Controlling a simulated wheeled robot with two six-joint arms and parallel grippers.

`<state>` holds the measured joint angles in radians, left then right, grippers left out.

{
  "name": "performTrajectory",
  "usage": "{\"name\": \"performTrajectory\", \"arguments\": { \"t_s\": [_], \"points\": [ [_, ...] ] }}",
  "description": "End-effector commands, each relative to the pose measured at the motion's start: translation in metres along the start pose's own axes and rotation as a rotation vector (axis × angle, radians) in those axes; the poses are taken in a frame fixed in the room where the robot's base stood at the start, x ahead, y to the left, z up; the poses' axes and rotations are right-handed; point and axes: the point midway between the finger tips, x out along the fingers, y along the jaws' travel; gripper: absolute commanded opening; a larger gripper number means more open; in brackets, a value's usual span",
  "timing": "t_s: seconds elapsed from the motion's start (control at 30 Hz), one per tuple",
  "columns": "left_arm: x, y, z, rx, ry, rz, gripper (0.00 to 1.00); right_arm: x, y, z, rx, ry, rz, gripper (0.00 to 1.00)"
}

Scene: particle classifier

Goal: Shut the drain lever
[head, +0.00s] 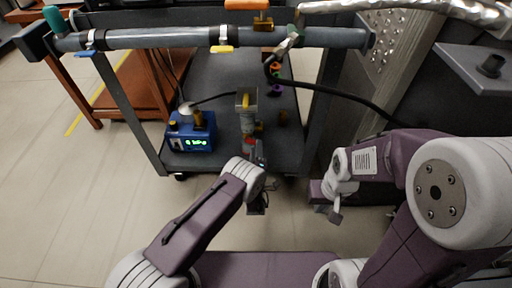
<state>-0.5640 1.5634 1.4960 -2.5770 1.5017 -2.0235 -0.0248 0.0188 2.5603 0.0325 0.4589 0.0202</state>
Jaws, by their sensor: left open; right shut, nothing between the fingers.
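A grey horizontal pipe (150,39) runs across the top of the frame. A blue lever (84,54) and a yellow lever (221,49) show just under it, and an orange handle (247,5) stands above it. I cannot tell which of these is the drain lever. My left gripper (258,207) is in the middle, below the cart's front edge and well away from the pipe; its fingers are small and partly hidden by its wrist. My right gripper (332,213) is shut and empty to the right, over the floor. Neither gripper touches a lever.
A dark cart (225,165) stands under the pipe. A black hose (340,91) runs right. A metal frame (385,50) closes the right side.

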Motion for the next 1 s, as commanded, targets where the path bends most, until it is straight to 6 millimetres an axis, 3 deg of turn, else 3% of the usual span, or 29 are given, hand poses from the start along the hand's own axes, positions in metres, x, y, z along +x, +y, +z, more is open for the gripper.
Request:
{"name": "performTrajectory", "arguments": {
  "t_s": [0.03,0.2,0.5,0.67,0.87,1.0],
  "points": [
    [0.01,-0.005,0.001,-0.004,0.005,0.003,0.42,0.013,0.0,0.001,0.0,0.0,0.0,0.0],
    [0.03,-0.003,0.001,-0.002,0.002,0.001,0.42,0.024,0.001,0.002,0.0,0.0,0.0,0.0],
    [0.034,0.0,-0.001,0.0,0.0,-0.001,0.42,0.023,0.0,0.002,0.0,0.0,0.0,0.0],
    [0.034,0.0,0.0,0.0,0.001,-0.001,0.0,0.023,0.0,0.002,0.0,0.0,0.0,0.0],
    [0.034,0.004,-0.001,-0.045,0.0,-0.001,0.0,0.017,0.0,0.002,0.0,0.0,0.0,0.0],
    [0.034,0.014,-0.004,-0.233,0.0,-0.001,0.0,0.003,0.0,0.0,0.0,0.0,0.0,0.0]
  ]
}}
